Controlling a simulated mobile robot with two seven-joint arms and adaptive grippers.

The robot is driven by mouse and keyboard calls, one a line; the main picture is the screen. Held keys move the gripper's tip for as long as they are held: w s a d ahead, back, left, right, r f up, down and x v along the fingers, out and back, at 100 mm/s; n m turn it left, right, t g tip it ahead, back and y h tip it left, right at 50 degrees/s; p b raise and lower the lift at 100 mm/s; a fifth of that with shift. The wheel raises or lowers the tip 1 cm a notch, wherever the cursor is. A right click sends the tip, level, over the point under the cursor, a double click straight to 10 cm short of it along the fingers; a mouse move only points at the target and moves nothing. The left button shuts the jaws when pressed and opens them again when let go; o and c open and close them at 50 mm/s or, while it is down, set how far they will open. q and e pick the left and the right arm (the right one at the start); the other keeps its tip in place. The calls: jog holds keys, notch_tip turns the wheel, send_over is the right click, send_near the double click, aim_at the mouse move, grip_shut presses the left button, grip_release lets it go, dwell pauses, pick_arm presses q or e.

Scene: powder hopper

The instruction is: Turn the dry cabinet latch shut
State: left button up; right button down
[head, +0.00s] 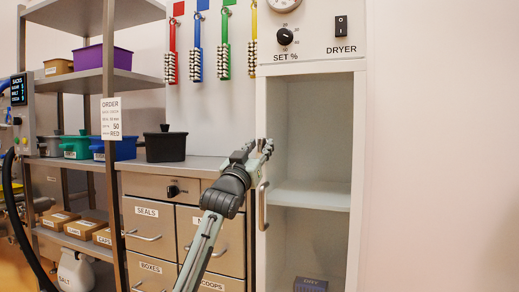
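The dry cabinet (360,150) is a tall pale cabinet right of centre, with a "DRYER" label on its top panel. Its inside and shelf show; I cannot tell whether clear glass covers the opening. A vertical bar handle (262,206) is on its left edge. My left gripper (264,147) is at the cabinet's left edge, above the handle, its fingers pointing up and away. Whether its fingers are apart or closed is unclear. The latch is not clearly seen; the gripper may hide it. My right gripper is not in view.
A drawer unit (143,218) with a black pot (165,145) on top stands left of the cabinet. Shelves with bins and pots stand further left. Coloured brushes (223,60) hang on the wall. A dark box (310,285) is low in the cabinet. The right side is bare wall.

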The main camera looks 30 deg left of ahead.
pick_arm(q)
jog(key=shift+s+d+f, duration=0.15)
jog(key=shift+s+f, duration=0.1)
jog(key=shift+s, duration=0.1)
jog(key=v, duration=1.1)
jog(key=shift+s+r, duration=0.1)
